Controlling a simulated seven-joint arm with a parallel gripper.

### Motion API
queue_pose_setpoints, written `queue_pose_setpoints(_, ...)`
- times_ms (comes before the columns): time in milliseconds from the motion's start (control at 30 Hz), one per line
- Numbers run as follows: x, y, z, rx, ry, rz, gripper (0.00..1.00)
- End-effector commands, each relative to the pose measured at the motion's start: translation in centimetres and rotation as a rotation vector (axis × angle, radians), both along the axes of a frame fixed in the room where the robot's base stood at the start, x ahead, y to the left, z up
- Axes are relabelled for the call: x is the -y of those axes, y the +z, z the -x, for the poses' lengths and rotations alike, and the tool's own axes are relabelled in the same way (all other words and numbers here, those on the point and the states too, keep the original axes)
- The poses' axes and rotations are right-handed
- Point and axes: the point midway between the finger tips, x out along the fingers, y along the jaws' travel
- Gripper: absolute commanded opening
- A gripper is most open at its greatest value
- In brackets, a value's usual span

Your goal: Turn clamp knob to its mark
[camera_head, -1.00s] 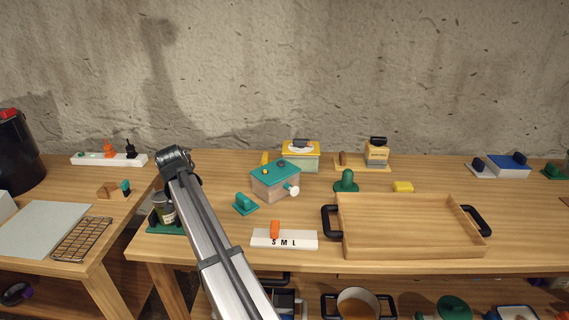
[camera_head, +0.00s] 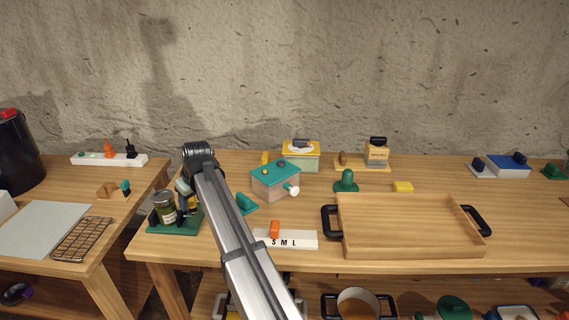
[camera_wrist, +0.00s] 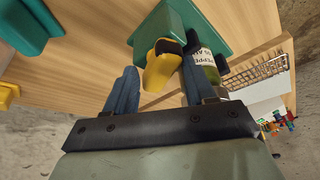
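The clamp has a green base (camera_head: 172,229) at the left end of the middle table, with a glass jar (camera_head: 164,207) standing on it. In the wrist view its green body (camera_wrist: 168,22) carries a yellow knob (camera_wrist: 162,69) with a dark part at its top. The labelled jar (camera_wrist: 206,64) shows behind the right finger. My gripper (camera_wrist: 158,77) is open, with blue fingers on the left and right of the knob. I cannot tell whether either finger touches it. The knob's mark is not clearly visible. In the head view my arm hides part of the clamp's right side.
A teal-lidded box (camera_head: 275,182) and a small green block (camera_head: 246,203) stand right of my arm. A white S M L plate (camera_head: 300,240) lies near the front edge. A wooden tray (camera_head: 410,253) fills the table's right part. A wire rack (camera_head: 82,240) lies on the left table.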

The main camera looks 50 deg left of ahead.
Motion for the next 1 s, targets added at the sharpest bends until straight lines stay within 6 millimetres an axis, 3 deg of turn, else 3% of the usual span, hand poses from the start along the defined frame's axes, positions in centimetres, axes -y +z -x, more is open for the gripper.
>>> queue_pose_setpoints(767,-0.3,0.0,-0.6,0.001,0.657,0.002,0.53)
queue_pose_setpoints(1000,0.9,3.8,-1.5,0.003,0.652,-0.001,0.53)
